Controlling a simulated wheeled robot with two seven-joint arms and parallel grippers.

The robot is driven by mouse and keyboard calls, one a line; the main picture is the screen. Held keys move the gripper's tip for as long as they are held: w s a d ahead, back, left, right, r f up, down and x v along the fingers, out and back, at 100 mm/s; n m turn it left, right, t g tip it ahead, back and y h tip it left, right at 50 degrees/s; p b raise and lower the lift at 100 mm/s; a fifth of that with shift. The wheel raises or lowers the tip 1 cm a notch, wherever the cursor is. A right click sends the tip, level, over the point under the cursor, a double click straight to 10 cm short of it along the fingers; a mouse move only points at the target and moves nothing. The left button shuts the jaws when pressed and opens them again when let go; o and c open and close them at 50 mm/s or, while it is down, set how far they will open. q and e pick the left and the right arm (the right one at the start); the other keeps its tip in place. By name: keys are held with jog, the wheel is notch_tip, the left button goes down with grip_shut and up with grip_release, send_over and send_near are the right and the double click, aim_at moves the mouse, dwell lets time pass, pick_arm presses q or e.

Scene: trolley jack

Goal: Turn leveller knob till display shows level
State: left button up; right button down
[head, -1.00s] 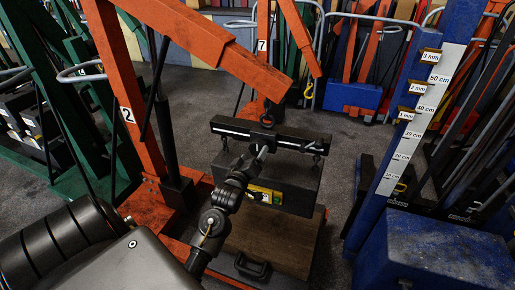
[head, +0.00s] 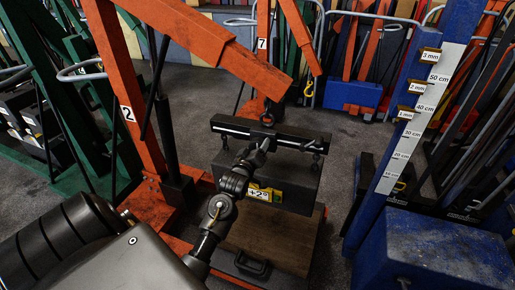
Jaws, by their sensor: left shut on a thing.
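The leveller (head: 295,139), a black beam, hangs under the orange crane's hook (head: 267,118). A dark block (head: 298,190) hangs below it from small hooks. A yellow-edged display (head: 263,195) on the block's front reads about +2, with its last characters too small to tell. My left gripper (head: 260,150) reaches up from below to the front middle of the beam. It is shut at the leveller knob, which its fingers hide. My right gripper is not in view.
A brown wooden platform (head: 267,232) with a black handle lies under the block. The orange crane mast (head: 131,100) stands left. A blue post (head: 431,110) with a centimetre scale stands right. Several more jacks stand around; grey floor (head: 350,140) shows behind the beam.

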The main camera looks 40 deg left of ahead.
pick_arm(q)
jog(key=shift+c, duration=0.2)
jog(key=shift+r+m+p, duration=0.1)
jog(key=shift+m+p, duration=0.75)
jog(key=shift+m, duration=0.35)
jog(key=m+p, duration=0.1)
jog(key=m, duration=0.1)
jog(key=shift+d+m+p, duration=0.1)
jog(key=shift+m+p, duration=0.2)
jog(key=m+p, duration=0.2)
jog(key=m, duration=0.2)
jog(key=shift+m, duration=0.3)
jog(key=m+p, duration=0.2)
jog(key=m, duration=0.1)
jog(key=shift+w+d+m, duration=0.1)
jog(key=shift+d+m, duration=0.05)
jog(key=shift+m, duration=0.15)
jog(key=m+p, duration=0.2)
jog(key=m, duration=0.3)
jog(key=shift+d, duration=0.1)
jog(key=shift+d+f+m+p, duration=0.15)
jog(key=shift+m+p, duration=0.2)
jog(key=shift+m, duration=0.55)
jog(key=shift+a+f+m+p, duration=0.1)
jog(key=shift+m+p, duration=0.25)
jog(key=shift+m, duration=0.55)
jog(key=shift+d, duration=0.1)
